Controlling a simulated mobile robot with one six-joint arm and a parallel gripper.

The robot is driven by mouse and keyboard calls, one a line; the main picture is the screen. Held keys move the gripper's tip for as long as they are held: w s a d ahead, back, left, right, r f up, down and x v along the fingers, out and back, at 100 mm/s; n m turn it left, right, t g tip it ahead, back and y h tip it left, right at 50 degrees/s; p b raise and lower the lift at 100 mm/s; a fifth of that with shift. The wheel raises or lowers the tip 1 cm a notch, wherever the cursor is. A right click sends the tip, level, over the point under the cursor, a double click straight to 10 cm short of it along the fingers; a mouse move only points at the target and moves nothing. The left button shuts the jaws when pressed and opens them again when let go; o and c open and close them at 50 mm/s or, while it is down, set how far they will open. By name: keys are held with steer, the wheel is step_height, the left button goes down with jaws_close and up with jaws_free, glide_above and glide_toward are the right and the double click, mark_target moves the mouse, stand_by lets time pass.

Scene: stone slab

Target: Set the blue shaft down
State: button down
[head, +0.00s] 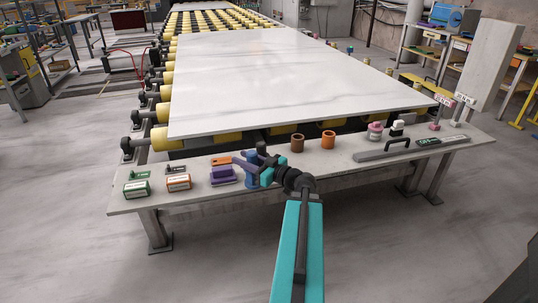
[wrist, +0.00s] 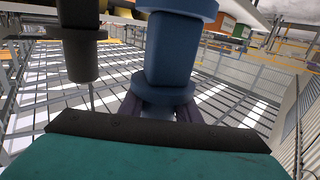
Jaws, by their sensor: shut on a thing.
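The blue shaft (head: 251,182) shows at the front edge of the stone ledge in the head view, close to the purple block. My gripper (head: 246,168) is shut on it. In the wrist view the blue shaft (wrist: 172,55) is a thick blue body with wider round flanges, and the dark purplish fingers of my gripper (wrist: 163,106) show at its lower flange. My arm hides part of the shaft in the head view. I cannot tell whether the shaft touches the ledge.
The ledge (head: 330,172) holds a purple block (head: 223,176) and green and orange labelled boxes (head: 178,183) at left. A large pale slab (head: 290,80) lies behind.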

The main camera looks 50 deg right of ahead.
steer(key=w+a+n+g+y, duration=0.2)
steer(key=w+a+n+y, duration=0.1)
steer(key=a, duration=1.2)
steer(key=w+a+f+n+g+y+p, duration=0.1)
steer(key=w+a+n+g+y, duration=0.2)
steer(key=a, duration=1.2)
steer(key=w+a+f+n+g+y+p, duration=0.1)
steer(key=w+a+n+y, duration=0.3)
steer(key=a, duration=1.1)
steer(key=w+g+y, duration=0.1)
steer(key=w+y, duration=0.1)
steer(key=y, duration=0.1)
steer(key=shift+g+y, duration=0.3)
steer(key=shift+w, duration=0.1)
